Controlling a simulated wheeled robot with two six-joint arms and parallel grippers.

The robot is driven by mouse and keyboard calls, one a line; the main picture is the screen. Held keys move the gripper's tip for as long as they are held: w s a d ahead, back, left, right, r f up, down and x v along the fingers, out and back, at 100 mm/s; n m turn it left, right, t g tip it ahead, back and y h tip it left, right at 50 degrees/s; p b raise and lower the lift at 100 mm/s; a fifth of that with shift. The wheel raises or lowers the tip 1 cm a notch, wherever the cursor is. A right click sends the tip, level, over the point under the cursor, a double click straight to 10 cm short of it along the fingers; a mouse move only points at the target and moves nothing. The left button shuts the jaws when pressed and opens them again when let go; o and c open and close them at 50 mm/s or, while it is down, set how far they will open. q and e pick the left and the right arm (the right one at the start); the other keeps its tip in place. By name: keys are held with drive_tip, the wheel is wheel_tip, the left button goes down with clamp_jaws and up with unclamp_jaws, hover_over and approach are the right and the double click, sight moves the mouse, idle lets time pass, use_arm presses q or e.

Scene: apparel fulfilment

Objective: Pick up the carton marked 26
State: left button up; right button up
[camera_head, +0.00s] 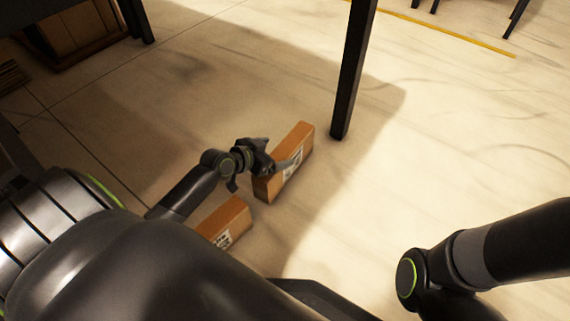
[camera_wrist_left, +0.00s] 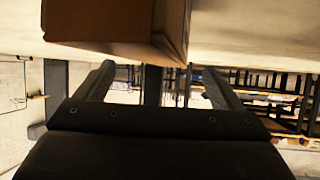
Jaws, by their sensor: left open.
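Two brown cartons are on the floor. The larger carton (camera_head: 293,146) stands beside my left gripper (camera_head: 277,160), and the smaller carton (camera_head: 224,217) is nearer my body, partly hidden behind my own dark body. Both have white labels with dark print, too small to read, so I cannot tell which is marked 26. In the left wrist view a carton (camera_wrist_left: 105,22) fills the top, just beyond the open fingers (camera_wrist_left: 160,82). My right arm shows at lower right; its gripper is out of view.
A dark table leg (camera_head: 352,75) stands just beyond the larger carton. More dark legs and a brown box-like object (camera_head: 75,25) are at the upper left. The floor (camera_head: 470,150) to the right is clear, with a yellow line (camera_head: 450,32) far back.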

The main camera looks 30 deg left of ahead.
sight(283, 150)
use_arm(q)
drive_tip(key=b+x, duration=0.2)
drive_tip(key=x, duration=0.1)
drive_tip(key=shift+f, duration=0.25)
drive_tip(key=shift+w+d, duration=0.1)
drive_tip(key=shift+w, duration=0.15)
drive_tip(key=shift+c, duration=0.3)
clamp_jaws()
